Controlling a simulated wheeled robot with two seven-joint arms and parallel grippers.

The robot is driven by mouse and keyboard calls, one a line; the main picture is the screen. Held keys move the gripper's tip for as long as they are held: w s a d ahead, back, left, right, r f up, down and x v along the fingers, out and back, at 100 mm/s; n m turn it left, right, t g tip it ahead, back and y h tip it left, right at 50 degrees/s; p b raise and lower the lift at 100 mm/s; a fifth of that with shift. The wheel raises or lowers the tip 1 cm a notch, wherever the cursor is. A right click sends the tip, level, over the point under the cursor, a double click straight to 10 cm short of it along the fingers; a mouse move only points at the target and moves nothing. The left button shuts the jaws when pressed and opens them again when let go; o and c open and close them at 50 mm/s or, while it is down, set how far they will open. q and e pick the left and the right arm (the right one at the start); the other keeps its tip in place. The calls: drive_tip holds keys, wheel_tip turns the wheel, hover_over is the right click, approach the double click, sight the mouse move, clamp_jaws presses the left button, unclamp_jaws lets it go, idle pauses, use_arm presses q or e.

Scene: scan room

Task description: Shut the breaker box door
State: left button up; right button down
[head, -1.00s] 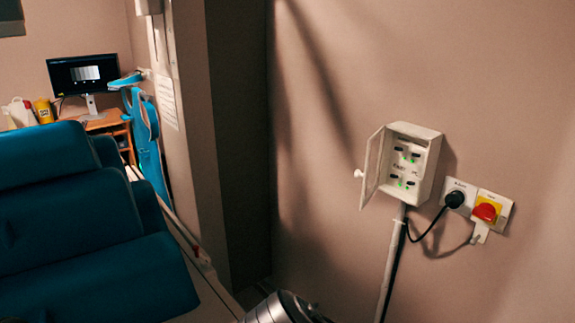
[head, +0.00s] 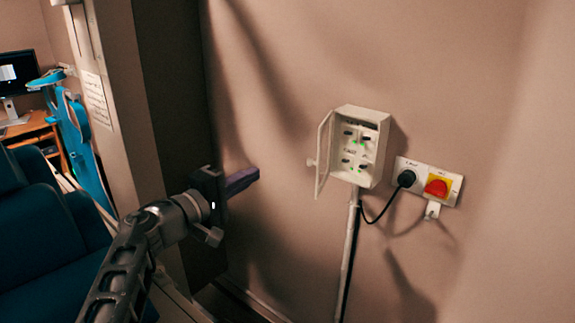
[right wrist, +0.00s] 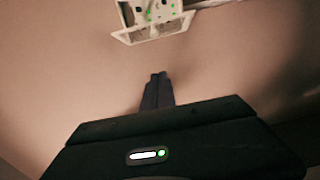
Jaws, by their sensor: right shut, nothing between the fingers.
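The white breaker box (head: 362,147) is fixed to the wall right of centre in the head view, with switches and green lights showing inside. Its door (head: 325,152) stands open, swung out on the box's left side, with a knob on its outer face. The box (right wrist: 150,12) and its open door (right wrist: 153,30) also show at the top of the right wrist view. My right gripper (head: 256,174) is shut and empty, left of the door and a little lower, apart from it. Its closed fingers (right wrist: 158,78) point toward the door in the wrist view. My left gripper is out of view.
A socket plate with a black plug (head: 406,179) and a red rotary switch (head: 437,187) is right of the box. A conduit (head: 349,255) runs down below it. Blue chair cushions (head: 45,240) are at the left. The wall between gripper and door is clear.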

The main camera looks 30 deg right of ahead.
sight(319, 154)
drive_tip(key=shift+d, duration=0.15)
drive_tip(key=d+p, duration=0.3)
drive_tip(key=d, duration=0.8)
drive_tip(key=shift+s+d, duration=0.2)
drive_tip(key=shift+s, duration=0.1)
drive_tip(key=shift+f, duration=0.15)
